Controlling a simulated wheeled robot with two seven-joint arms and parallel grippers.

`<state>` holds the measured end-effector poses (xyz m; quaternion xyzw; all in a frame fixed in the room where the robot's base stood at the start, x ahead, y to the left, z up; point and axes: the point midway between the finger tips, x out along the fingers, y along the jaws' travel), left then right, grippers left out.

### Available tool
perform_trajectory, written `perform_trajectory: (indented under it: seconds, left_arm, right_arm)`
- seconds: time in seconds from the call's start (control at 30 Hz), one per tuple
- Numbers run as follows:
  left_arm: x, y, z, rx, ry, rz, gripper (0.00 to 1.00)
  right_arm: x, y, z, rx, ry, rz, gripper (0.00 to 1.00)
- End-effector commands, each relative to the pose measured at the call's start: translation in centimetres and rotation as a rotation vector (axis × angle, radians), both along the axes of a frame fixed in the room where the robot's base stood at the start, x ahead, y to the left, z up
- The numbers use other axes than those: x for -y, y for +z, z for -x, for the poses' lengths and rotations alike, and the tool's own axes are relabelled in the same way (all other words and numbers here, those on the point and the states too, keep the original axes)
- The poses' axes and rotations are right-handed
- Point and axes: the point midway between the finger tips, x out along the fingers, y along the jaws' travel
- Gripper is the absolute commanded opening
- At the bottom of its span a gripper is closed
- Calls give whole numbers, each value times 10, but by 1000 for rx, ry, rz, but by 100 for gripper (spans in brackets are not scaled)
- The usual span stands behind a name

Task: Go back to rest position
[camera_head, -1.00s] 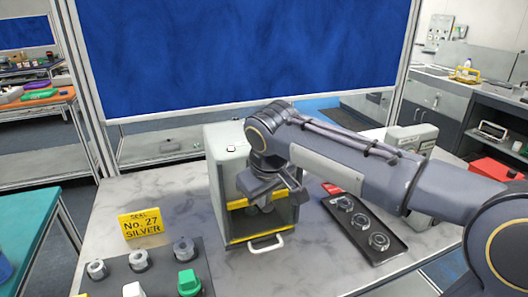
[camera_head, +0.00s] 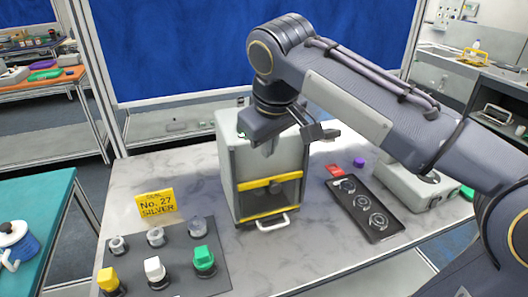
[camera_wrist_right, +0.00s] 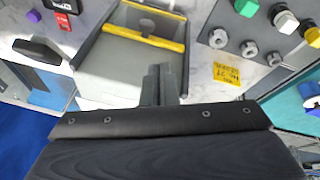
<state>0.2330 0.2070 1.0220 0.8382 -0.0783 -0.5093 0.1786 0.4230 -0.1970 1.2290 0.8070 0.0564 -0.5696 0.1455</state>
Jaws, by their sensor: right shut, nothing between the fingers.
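My right gripper (camera_head: 292,130) is raised over the top of the grey box (camera_head: 228,185). In the right wrist view its two fingers (camera_wrist_right: 160,82) are together, with nothing between them. The box has a yellow bar (camera_head: 268,183) across its front, a yellow lower edge and a white handle (camera_head: 272,223). In the wrist view the box (camera_wrist_right: 122,55) lies beyond the fingertips. What is inside the box is unclear. My left gripper is not in view.
A yellow card (camera_head: 157,205) stands behind a dark board (camera_head: 213,262) with several knobs and colored buttons. A black tray (camera_head: 357,185) with round parts, a red item (camera_head: 333,169) and a purple item (camera_head: 358,161) lie right of the box. Left of the card is bare.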

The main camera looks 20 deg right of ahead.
Motion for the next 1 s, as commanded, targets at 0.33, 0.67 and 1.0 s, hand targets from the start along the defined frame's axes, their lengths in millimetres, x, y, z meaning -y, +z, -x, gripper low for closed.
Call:
perform_trajectory:
  seconds: [0.33,0.67,1.0]
  left_arm:
    - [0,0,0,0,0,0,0]
    - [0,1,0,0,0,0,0]
    - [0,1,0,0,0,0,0]
  right_arm:
    - [15,-15,22,-5,-12,-52,0]
    - [30,-137,138,33,-171,-394,0]
    - [8,-204,189,94,-326,-571,0]
